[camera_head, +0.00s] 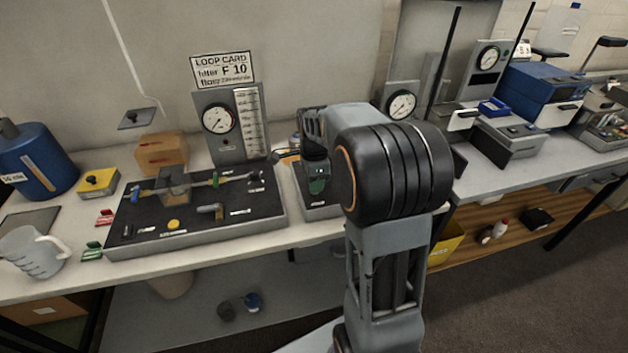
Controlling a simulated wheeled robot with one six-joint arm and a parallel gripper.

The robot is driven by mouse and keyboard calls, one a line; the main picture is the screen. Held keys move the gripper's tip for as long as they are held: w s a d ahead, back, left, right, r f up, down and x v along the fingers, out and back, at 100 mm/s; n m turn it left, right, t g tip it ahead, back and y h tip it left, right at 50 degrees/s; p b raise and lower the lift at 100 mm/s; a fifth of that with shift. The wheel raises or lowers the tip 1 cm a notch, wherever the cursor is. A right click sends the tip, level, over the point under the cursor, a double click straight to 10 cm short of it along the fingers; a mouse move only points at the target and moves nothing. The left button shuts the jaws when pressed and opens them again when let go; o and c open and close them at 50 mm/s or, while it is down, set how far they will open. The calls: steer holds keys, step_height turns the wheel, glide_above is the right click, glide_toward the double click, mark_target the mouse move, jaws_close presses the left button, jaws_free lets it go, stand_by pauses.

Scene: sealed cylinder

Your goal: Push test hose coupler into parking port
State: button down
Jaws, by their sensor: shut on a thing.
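My gripper (318,184) shows as a small dark shape below my wrist, partly covered by my own arm. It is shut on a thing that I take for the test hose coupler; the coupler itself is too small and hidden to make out. The gripper is over or just above a low grey unit with a dark top (318,211), right of the black fitting board (140,235). I cannot make out the parking port or tell whether the coupler touches it.
A gauge panel (230,150) stands behind the board, under a loop card (222,68). The board carries a pipe run with a blue and a green part. Blue equipment (545,85) stands right.

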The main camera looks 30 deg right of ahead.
steer(key=shift+f, duration=0.25)
steer(key=c, duration=0.8)
jaws_free()
steer(key=shift+o, duration=0.2)
steer(key=shift+r, duration=0.15)
step_height(320, 180, up, 14)
steer(key=shift+p, duration=0.3)
steer(key=shift+f, duration=0.2)
